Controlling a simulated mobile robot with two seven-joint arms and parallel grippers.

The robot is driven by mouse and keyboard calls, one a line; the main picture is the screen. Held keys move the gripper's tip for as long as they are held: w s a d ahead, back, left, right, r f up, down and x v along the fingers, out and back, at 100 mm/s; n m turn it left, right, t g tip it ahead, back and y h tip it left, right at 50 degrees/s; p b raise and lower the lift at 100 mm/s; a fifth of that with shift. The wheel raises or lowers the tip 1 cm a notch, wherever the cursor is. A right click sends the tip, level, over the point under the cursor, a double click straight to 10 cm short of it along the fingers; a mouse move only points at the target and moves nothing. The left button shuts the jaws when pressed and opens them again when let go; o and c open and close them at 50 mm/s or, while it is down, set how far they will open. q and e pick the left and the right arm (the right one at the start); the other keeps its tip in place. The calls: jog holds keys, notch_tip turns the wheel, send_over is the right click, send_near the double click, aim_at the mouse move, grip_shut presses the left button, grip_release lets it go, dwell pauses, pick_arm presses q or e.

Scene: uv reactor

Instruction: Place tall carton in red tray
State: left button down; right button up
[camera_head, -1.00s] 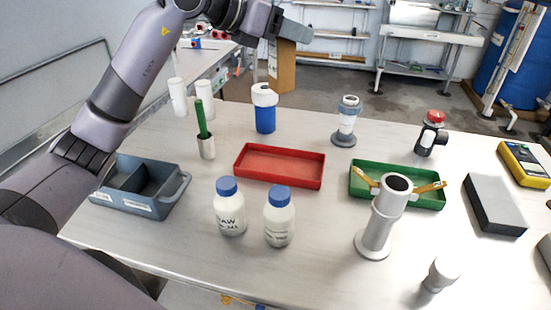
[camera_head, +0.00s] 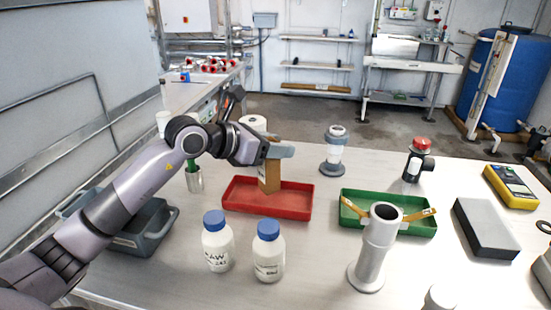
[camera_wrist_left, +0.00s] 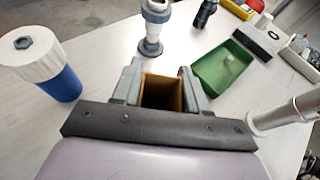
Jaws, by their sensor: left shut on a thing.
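The tall carton (camera_head: 269,176) is brown cardboard and upright, with its lower end within the outline of the red tray (camera_head: 240,205) in the head view. I cannot tell whether it touches the tray floor. My left gripper (camera_head: 278,151) is shut on the carton's upper part. In the left wrist view the carton (camera_wrist_left: 162,92) shows its open top between the two fingers of the left gripper (camera_wrist_left: 160,84). The red tray is hidden in that view. My right gripper is in neither view.
Two white bottles with blue caps (camera_head: 216,245) (camera_head: 267,254) stand in front of the red tray. A green tray (camera_head: 415,228) lies to its right, behind a grey pipe fitting (camera_head: 375,255). A white-capped blue filter (camera_wrist_left: 62,82) stands close left of the gripper in the wrist view.

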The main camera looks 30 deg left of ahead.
pick_arm(q)
notch_tip(320, 180, down, 3)
jog(key=shift+f, duration=0.15)
jog(key=shift+f, duration=0.2)
jog(key=c, duration=0.6)
grip_release()
jog(key=shift+r, duration=0.15)
